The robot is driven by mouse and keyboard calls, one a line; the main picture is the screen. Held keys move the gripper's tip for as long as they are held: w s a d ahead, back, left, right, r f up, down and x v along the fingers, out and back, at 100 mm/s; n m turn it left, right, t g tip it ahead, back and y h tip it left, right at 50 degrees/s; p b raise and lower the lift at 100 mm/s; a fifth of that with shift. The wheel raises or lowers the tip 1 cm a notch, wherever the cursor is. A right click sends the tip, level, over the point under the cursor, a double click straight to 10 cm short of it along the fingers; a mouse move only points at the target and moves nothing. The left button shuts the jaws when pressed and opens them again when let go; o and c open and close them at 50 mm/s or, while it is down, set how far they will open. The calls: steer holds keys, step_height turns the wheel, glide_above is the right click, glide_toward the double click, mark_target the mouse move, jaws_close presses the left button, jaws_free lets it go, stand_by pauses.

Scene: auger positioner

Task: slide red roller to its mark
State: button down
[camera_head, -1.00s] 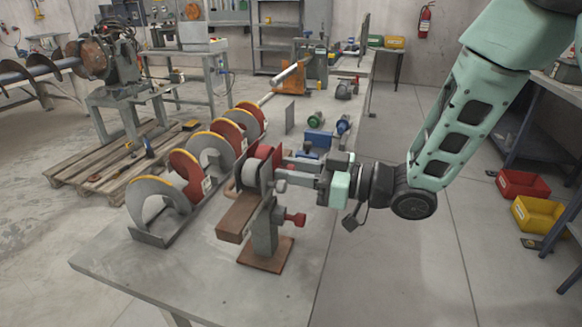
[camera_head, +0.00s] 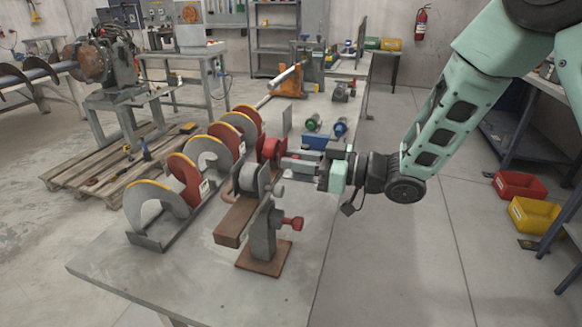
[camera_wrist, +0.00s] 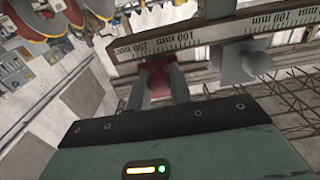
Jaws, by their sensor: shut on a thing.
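The red roller (camera_head: 268,148) sits on the positioner at the far side of a grey roller (camera_head: 250,179), with a gap between them. My gripper (camera_head: 284,162) reaches in from the right and is shut on a red part of the roller, which also shows between the fingers in the wrist view (camera_wrist: 158,84). A rail (camera_wrist: 205,38) with millimetre scales runs across the wrist view behind the fingers. I cannot make out the roller's mark in either view.
The positioner's post with a red knob (camera_head: 292,222) stands on the table's near part. Auger flights (camera_head: 185,178) stand in a rack to the left. A blue block (camera_head: 318,141) and small tools lie behind my gripper. The table's near left is clear.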

steer(key=c, duration=1.6)
jaws_free()
steer(key=b+v, duration=0.1)
steer(key=v, duration=1.6)
steer(key=shift+d, duration=0.2)
steer(key=w+a+r+m+t+h+p, duration=0.1)
steer(key=w+a+m+t+h+p, duration=0.15)
steer(key=a+h, duration=0.3)
steer(key=s+r+m+g+h+p, duration=0.1)
steer(key=s+g+h+p, duration=0.1)
steer(key=s, duration=0.6)
steer(key=s+r+m+g+h+p, duration=0.1)
steer(key=s+g+h+p, duration=0.1)
steer(key=s+h, duration=0.3)
steer(key=s+r+m+g+h+p, duration=0.1)
steer(key=s+g+h, duration=0.3)
steer(key=s, duration=0.9)
steer(key=shift+a+r+m+g+p, duration=0.2)
steer(key=shift+r+m+g+p, duration=0.2)
steer(key=shift+p, duration=0.35)
